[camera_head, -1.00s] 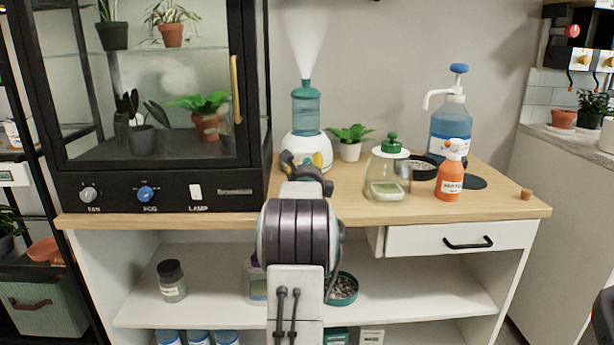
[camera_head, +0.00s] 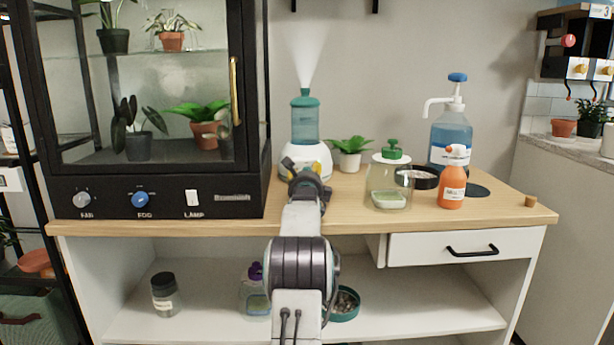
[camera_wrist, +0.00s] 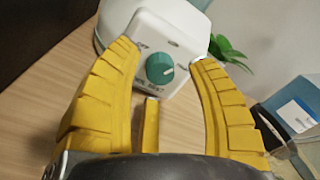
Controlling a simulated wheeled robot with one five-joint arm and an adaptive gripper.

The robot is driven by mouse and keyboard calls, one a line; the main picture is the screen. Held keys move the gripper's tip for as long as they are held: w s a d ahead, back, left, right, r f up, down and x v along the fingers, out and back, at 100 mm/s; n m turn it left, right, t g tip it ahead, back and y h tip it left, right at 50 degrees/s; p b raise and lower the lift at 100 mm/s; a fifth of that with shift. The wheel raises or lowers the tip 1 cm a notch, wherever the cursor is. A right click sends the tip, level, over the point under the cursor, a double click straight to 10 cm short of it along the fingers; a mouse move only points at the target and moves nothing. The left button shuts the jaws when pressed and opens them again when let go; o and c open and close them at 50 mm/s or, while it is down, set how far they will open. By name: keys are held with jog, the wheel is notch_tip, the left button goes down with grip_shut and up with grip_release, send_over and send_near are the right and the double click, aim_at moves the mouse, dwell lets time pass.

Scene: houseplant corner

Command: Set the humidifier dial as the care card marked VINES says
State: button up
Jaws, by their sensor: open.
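The humidifier (camera_head: 306,155) has a white base and a teal tank and stands on the wooden counter, with mist rising from its top. In the wrist view its white base (camera_wrist: 172,30) carries a teal dial (camera_wrist: 160,68) with a light pointer mark. Small print around the dial is too blurred to read fully. My gripper (camera_wrist: 166,52) is open, its yellow fingers either side of the dial and apart from it. In the head view my gripper (camera_head: 303,168) is in front of the base and hides the dial. No card marked VINES can be made out.
A black glass cabinet (camera_head: 150,190) with knobs stands left of the humidifier. A potted plant (camera_head: 349,152), a glass jar (camera_head: 389,182), an orange spray bottle (camera_head: 453,185) and a blue pump bottle (camera_head: 450,130) stand to its right. The counter's front right is mostly clear.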

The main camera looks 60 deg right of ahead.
jog(key=shift+w+d, duration=0.25)
jog(key=shift+d, duration=0.2)
jog(key=shift+c, duration=0.3)
grip_shut()
dwell(0.4)
